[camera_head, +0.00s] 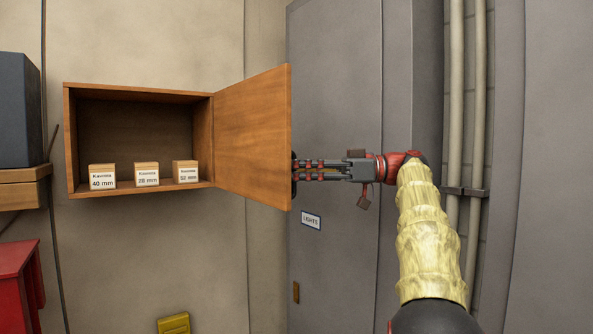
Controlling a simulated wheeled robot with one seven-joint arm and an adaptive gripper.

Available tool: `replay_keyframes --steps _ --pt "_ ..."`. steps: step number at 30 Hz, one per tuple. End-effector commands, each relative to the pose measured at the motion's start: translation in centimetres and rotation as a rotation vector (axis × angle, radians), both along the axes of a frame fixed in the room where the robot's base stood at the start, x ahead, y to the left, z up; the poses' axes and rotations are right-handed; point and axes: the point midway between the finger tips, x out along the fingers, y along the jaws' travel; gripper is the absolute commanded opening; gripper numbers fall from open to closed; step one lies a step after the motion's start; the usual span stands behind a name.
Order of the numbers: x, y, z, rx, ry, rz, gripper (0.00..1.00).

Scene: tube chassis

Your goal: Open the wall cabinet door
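The wooden wall cabinet (138,94) hangs on the beige wall at the left. Its door (252,140) is hinged on the right side and stands wide open, swung out toward me. Inside, three small boxes stand on the cabinet floor: one marked 40 mm (102,177), one 28 mm (147,175), and one whose label (186,172) reads about 52 mm. My gripper (298,171) is at the right, free edge of the door, pointing left. Its fingertips are at or behind the door edge, partly hidden, so I cannot tell whether they grip anything.
A grey metal door (335,260) with a LIGHTS sign (311,220) stands behind my gripper. Vertical pipes (456,100) run at the right. A red stand (18,285), a wooden shelf (22,190) with a dark box (18,110), and a yellow object (173,324) are at the left and bottom.

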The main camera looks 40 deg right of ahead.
Motion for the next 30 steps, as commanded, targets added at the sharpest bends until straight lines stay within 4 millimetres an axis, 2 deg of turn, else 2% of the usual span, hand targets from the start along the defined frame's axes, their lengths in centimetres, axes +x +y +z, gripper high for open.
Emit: replay_keyframes --steps 5,15,22,30 --pt "-0.5 -0.7 0.0 0.001 0.001 -0.001 0.24" --pt "-4.9 -6.0 -0.2 0.001 -0.001 -0.004 0.24" --pt "-6.3 -7.5 -0.1 -0.001 -0.001 -0.002 0.24" --pt "-6.9 -8.6 0.1 -0.001 -0.002 -0.002 0.24"
